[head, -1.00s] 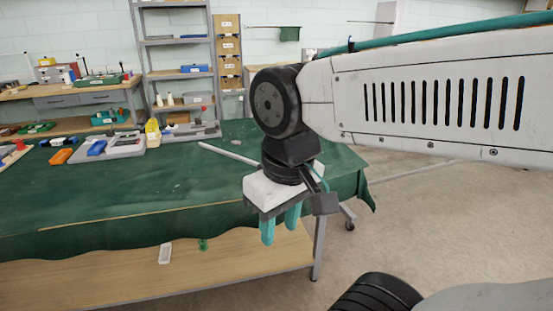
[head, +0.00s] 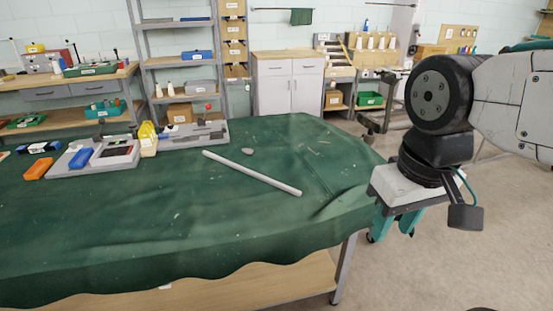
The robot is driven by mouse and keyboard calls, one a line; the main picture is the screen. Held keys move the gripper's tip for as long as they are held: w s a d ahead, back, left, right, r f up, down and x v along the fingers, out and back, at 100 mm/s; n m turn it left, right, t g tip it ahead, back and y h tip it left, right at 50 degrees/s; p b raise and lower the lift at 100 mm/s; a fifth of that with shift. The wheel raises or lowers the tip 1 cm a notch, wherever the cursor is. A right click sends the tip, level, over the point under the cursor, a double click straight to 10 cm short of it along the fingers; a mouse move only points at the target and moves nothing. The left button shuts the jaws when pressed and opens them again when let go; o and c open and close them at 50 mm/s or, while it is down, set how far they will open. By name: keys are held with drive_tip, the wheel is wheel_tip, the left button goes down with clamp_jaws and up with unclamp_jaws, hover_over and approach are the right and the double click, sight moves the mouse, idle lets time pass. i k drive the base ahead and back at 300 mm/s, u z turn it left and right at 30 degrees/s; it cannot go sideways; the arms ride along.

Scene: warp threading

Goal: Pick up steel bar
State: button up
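The steel bar (head: 252,173) is a long grey rod lying at a slant on the green cloth of the table (head: 130,225). It runs from the upper left down to the right, and all of it shows. My gripper (head: 394,224) hangs at the right of the picture, beside the table's right edge and apart from the bar. Its teal fingers point down with a gap between them, and nothing shows between them. The fingers are partly hidden by the table's edge and the gripper body.
A small grey stone-like piece (head: 247,151) lies just behind the bar. Grey trays (head: 193,134) with blocks and a yellow object (head: 148,139) stand at the table's back left. The cloth around the bar is mostly clear. Shelves and a white cabinet (head: 288,85) stand behind.

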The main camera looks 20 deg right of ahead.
sight(296, 192)
drive_tip(key=z, duration=0.05)
drive_tip(key=i, duration=1.15)
drive_tip(key=u, duration=0.4)
